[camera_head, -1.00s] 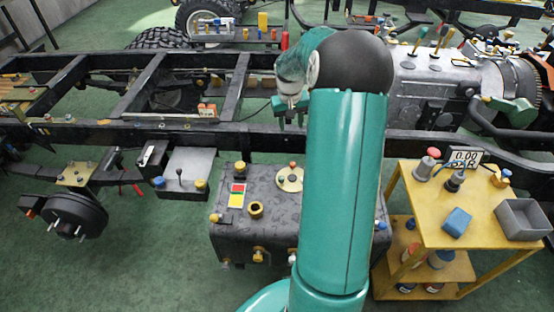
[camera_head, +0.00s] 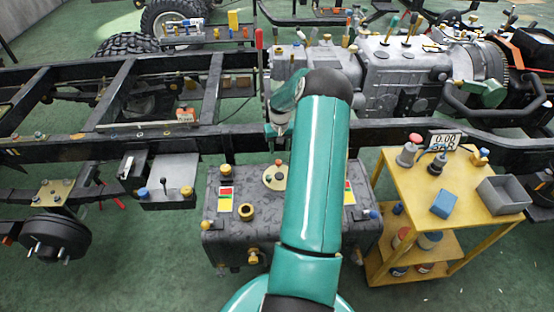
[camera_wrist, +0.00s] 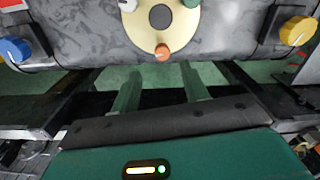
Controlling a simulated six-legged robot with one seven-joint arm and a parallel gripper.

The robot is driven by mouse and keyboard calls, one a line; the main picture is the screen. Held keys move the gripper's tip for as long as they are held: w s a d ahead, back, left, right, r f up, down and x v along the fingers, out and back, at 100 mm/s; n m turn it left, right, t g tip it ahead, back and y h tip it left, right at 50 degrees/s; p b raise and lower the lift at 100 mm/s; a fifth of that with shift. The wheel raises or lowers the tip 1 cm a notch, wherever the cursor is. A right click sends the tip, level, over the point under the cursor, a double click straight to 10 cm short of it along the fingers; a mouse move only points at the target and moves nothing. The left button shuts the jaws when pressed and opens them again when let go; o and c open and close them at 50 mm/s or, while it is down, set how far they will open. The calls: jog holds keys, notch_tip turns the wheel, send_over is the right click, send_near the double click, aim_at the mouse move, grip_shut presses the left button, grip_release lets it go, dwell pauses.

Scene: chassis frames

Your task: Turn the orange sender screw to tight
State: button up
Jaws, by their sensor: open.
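The orange sender screw (camera_wrist: 162,52) sits at the rim of a round cream sender plate (camera_wrist: 146,30) in the wrist view. In the head view the screw (camera_head: 279,162) is at the far edge of the plate (camera_head: 270,183), on top of the dark mottled tank (camera_head: 222,210). My gripper (camera_wrist: 161,92) shows two green fingers, apart and with nothing between them. In the wrist picture the screw lies just above the gap between the fingertips, and no contact shows. In the head view my arm hides part of the tank, and the fingers are hard to make out.
A blue knob (camera_wrist: 14,50) and a yellow knob (camera_wrist: 297,30) flank the plate in the wrist view. The dark chassis rail (camera_head: 70,145) runs behind the tank. A yellow cart (camera_head: 420,195) with a blue block (camera_head: 444,203) and grey bin (camera_head: 503,194) stands at right.

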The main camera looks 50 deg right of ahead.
aim_at(279, 161)
jog(key=f, duration=0.7)
jog(key=shift+w+a+f, duration=0.1)
jog(key=shift+w, duration=0.1)
grip_shut()
